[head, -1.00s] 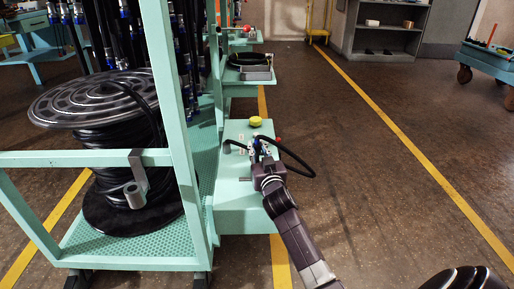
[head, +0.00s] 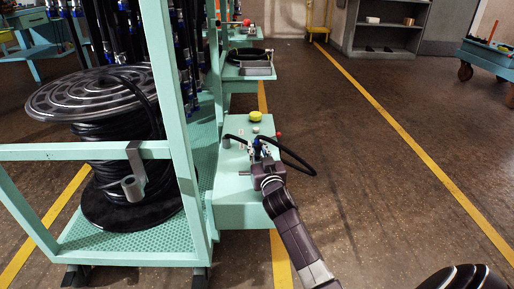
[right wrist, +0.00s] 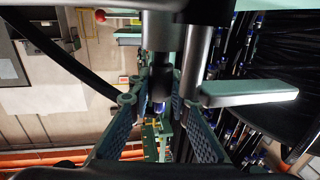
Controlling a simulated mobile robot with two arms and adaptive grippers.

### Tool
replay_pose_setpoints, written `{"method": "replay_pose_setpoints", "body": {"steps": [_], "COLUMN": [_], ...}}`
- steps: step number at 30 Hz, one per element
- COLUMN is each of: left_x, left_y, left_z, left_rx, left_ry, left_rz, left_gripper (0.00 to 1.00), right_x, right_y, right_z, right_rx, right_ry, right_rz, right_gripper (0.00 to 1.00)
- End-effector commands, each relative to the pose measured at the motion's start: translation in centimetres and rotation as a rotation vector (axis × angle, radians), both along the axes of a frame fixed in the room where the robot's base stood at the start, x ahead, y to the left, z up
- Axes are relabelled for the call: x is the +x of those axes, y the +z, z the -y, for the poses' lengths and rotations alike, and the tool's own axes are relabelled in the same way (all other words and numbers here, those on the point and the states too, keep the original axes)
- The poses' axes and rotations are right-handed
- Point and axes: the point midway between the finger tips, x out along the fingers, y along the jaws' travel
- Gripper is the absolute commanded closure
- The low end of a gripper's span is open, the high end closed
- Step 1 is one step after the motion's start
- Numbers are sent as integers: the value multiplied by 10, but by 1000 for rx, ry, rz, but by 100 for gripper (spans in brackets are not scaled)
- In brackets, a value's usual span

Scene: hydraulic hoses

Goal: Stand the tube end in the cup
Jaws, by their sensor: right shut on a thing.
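The tube loops out to the right and back; a dark stretch also runs left toward a small grey cup (head: 227,144) on the table. I cannot tell whether it enters the cup. In the right wrist view the finger pads (right wrist: 160,125) flank a blue-tipped part, and a grey cylinder hides much of the grip. My left gripper is not in view.
A teal cart (head: 182,130) with a hose reel (head: 125,145) stands left. A grey bracketed holder (head: 133,188) hangs on its rail. A yellow knob (head: 255,116) and a red knob (head: 278,134) are on the table.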

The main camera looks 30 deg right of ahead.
Motion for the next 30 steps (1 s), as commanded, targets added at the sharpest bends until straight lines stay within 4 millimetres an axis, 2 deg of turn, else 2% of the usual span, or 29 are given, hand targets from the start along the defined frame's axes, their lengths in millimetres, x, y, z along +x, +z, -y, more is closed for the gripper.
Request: {"method": "replay_pose_setpoints", "body": {"steps": [5,6,12,23,26,30], "left_x": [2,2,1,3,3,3], "left_y": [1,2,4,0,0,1], "left_z": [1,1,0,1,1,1], "left_rx": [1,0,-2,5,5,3], "left_ry": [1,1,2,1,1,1], "left_rz": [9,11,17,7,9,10], "left_gripper": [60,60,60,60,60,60], "right_x": [0,0,0,-6,-16,-40], "right_y": [-6,-6,-6,-10,-11,-8], "right_z": [0,0,0,-2,-6,-15], "right_rx": [0,0,1,3,3,3], "right_ry": [0,0,0,0,0,0], "right_rz": [0,0,-3,-8,-9,-4], "right_gripper": [100,81,62,62,62,62]}}
